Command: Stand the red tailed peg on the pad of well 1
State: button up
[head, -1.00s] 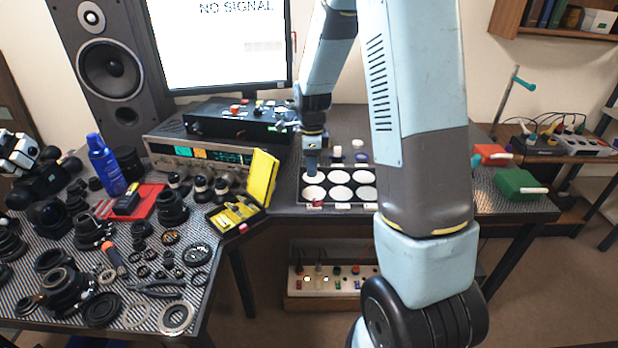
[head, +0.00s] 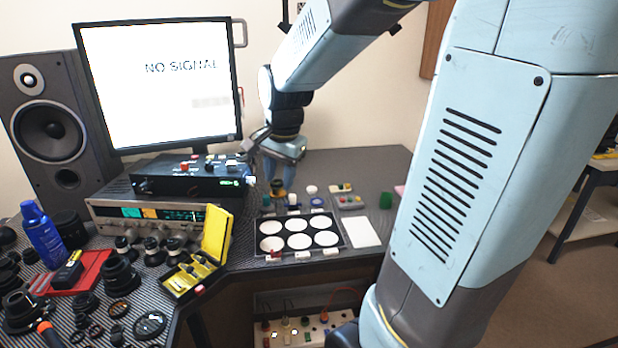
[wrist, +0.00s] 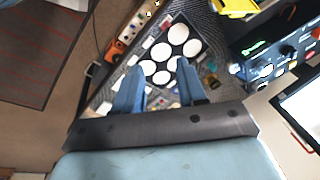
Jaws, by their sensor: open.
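A dark tray (head: 345,236) holds two rows of round white pads on the bench. Which pad belongs to well 1 cannot be read. A small red piece (head: 276,252) shows at the front left pad; it may be the red tailed peg, but it is too small to be sure. My gripper (head: 280,175) is above the back left of the tray, near several small parts. In the wrist view my gripper (wrist: 160,85) has its two blue fingers spread apart, with no held object visible between them. The tray's pads (wrist: 178,34) show beyond the fingertips.
A white sheet (head: 360,231) lies right of the tray. A yellow open case (head: 217,232) and black instruments (head: 190,178) stand to the left. A green block (head: 386,201) is at the right. A white box with coloured parts (head: 300,330) sits below the bench.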

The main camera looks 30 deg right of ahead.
jog(key=s+r+n+t, duration=0.1)
jog(key=s+r+n, duration=0.2)
jog(key=s+n, duration=0.2)
jog(key=s+r+n+t, duration=0.1)
jog(key=s+r+n, duration=0.2)
jog(key=s, duration=0.8)
jog(key=a+n, duration=0.1)
jog(key=n, duration=0.1)
jog(key=shift+r+n+t, duration=0.35)
jog(key=shift+n+t, duration=0.05)
jog(key=shift+s+d, duration=0.1)
